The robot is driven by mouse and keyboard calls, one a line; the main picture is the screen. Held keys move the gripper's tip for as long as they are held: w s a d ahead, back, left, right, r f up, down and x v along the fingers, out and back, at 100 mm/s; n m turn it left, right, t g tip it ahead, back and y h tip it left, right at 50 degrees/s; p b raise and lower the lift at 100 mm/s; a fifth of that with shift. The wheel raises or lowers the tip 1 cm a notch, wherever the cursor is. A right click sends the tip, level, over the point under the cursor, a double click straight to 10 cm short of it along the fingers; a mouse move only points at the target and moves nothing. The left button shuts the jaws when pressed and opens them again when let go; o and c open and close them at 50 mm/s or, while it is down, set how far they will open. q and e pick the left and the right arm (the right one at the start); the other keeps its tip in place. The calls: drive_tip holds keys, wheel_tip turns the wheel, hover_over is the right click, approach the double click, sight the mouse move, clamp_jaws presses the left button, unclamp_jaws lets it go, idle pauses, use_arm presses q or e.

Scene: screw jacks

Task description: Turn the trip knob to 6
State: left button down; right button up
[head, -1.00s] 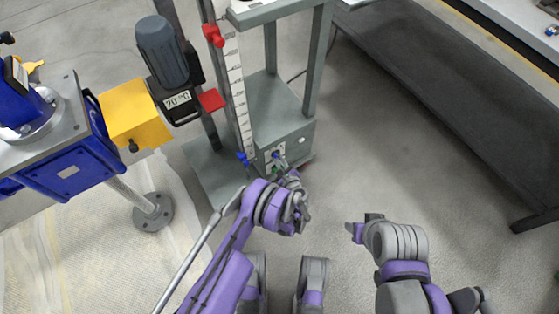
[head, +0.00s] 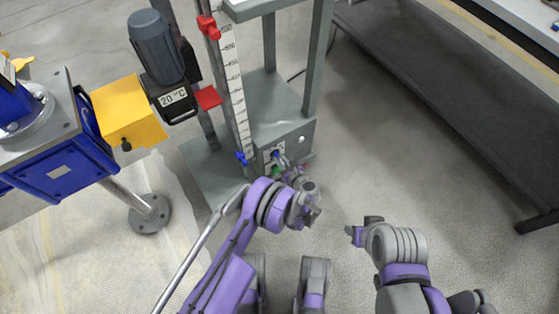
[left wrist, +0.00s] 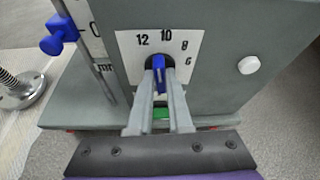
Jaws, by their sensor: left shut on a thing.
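The blue trip knob (left wrist: 159,78) sits on a white dial plate (left wrist: 185,68) on the front of a grey cabinet. The numbers 12, 10, 8 and 6 show around it, running clockwise from upper left to right. The knob stands nearly upright, its top towards the gap between 12 and 10, nearer 10. My left gripper (left wrist: 160,90) is shut on the knob, one finger on each side. In the head view, my left gripper (head: 279,158) reaches the cabinet's lower front. My right gripper (head: 362,229) hangs over the floor, away from the cabinet; its jaw opening is unclear.
A green part (left wrist: 161,113) shows below the knob, between my fingers. A white button (left wrist: 248,65) is on the cabinet's right side. A blue clamp (left wrist: 58,35) sits on a rod beside the scale. A dark low shelf (head: 440,90) stands right; the floor between is clear.

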use_arm(q)
drive_tip(key=shift+d+m+y+b, duration=0.15)
drive_tip(key=shift+m+y+b, duration=0.2)
drive_tip(key=shift+m, duration=0.35)
drive_tip(key=c, duration=0.8)
unclamp_jaws()
drive_tip(key=shift+c, duration=0.2)
drive_tip(key=p+v, duration=0.2)
drive_tip(key=v, duration=0.8)
drive_tip(key=shift+d+r, duration=0.3)
drive_tip(key=shift+s, duration=0.1)
